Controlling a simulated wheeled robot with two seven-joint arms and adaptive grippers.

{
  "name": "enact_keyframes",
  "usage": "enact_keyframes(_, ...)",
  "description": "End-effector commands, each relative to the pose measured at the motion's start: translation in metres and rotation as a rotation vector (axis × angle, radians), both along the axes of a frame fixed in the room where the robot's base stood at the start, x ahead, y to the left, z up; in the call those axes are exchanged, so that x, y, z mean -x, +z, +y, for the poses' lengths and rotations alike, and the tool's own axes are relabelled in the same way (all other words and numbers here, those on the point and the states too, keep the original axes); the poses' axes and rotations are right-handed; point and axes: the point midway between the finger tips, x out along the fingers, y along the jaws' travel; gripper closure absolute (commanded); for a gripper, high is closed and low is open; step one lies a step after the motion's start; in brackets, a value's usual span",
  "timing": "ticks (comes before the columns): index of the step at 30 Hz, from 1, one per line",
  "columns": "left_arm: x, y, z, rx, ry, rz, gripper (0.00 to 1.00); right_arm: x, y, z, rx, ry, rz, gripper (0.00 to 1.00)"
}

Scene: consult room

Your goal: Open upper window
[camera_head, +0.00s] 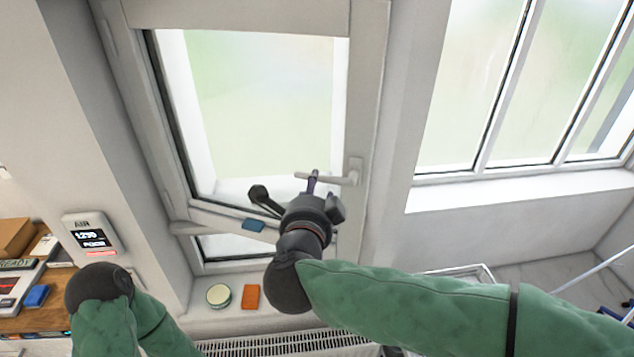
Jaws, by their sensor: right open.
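The upper window (365,95) is a white-framed pane in the middle of the view. Its white handle (352,172) is on the right side of the frame, with the lever lying about horizontal and pointing left. My right gripper (308,186) is open at the lever's left end, in front of the lower part of the pane. I cannot tell whether it touches the lever. I cannot tell whether the sash stands slightly ajar. My left arm shows at the bottom left, with its gripper out of sight.
A smaller lower window (225,247) sits below. A round tin (218,295) and an orange block (251,296) lie on the sill. A wall display (92,237) and a cluttered shelf (40,325) are at left.

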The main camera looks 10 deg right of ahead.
Motion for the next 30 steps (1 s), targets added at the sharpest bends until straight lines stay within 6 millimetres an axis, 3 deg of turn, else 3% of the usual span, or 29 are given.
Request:
enact_keyframes(3,0.0,0.0,0.0,0.0,0.0,0.0,0.6,0.023,0.006,0.007,0.0,0.005,-0.003,0.51)
enact_keyframes(9,0.0,0.0,0.0,0.0,0.0,0.0,0.6,0.05,0.011,0.014,0.0,0.003,-0.002,0.51)
enact_keyframes(23,0.0,0.0,0.0,0.0,0.0,0.0,0.6,0.062,0.013,0.016,0.001,0.0,-0.001,0.51)
enact_keyframes(24,0.0,0.0,0.0,0.0,0.0,0.0,0.6,0.062,0.013,0.016,0.001,0.0,-0.001,0.53)
enact_keyframes(27,0.0,-0.003,0.0,0.0,0.0,0.0,0.6,0.059,0.007,0.016,0.013,0.003,0.002,0.82)
enact_keyframes(29,0.0,-0.009,0.0,0.0,0.0,0.0,0.6,0.053,-0.005,0.018,0.04,0.009,0.007,0.99)
enact_keyframes(30,0.0,-0.015,0.0,0.0,0.0,0.0,0.6,0.047,-0.017,0.018,0.066,0.017,0.013,1.0)
